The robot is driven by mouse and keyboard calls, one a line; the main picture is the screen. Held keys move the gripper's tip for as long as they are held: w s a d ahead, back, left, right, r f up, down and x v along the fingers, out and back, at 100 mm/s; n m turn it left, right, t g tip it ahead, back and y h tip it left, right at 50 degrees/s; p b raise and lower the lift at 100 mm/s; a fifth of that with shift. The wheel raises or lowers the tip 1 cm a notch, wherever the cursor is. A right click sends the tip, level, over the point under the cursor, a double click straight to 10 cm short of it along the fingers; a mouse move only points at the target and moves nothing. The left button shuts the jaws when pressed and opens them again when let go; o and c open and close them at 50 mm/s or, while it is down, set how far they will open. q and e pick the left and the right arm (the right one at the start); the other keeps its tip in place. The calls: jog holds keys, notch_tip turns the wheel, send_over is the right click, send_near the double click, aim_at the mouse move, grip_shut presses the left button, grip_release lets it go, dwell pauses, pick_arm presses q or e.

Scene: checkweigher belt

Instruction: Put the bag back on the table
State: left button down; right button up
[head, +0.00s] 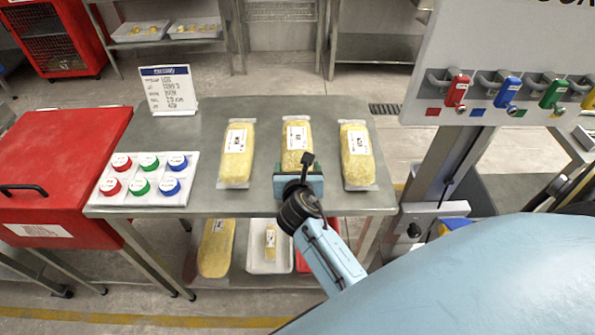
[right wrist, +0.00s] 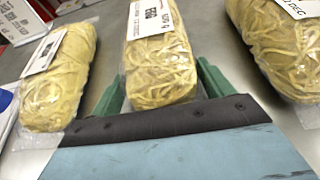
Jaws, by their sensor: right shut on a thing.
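Three clear bags of yellow noodles with white labels lie on the grey metal table (head: 210,115). The middle bag (head: 297,133) is between the fingers of my right gripper (head: 299,178), which is shut on its near end. In the right wrist view, green fingers stand on both sides of this middle bag (right wrist: 158,62); I cannot tell whether it touches the table. The left bag (head: 237,160) and right bag (head: 357,160) lie apart on either side. They also show in the right wrist view, left (right wrist: 58,85) and right (right wrist: 285,50). My left gripper is not in view.
A white board with red, green and blue caps (head: 150,178) and a sign (head: 169,90) stand left on the table. A red cabinet (head: 60,165) is left. A panel with coloured padlocks (head: 495,60) rises right. A lower shelf holds another bag (head: 216,248) and a white tray (head: 270,265).

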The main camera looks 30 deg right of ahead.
jog(key=shift+w+r, duration=0.1)
jog(key=o, duration=1.5)
jog(key=shift+f, duration=0.25)
jog(key=shift+c, duration=0.2)
jog(key=shift+r, duration=0.2)
jog(key=p+v, duration=0.2)
jog(key=v, duration=1)
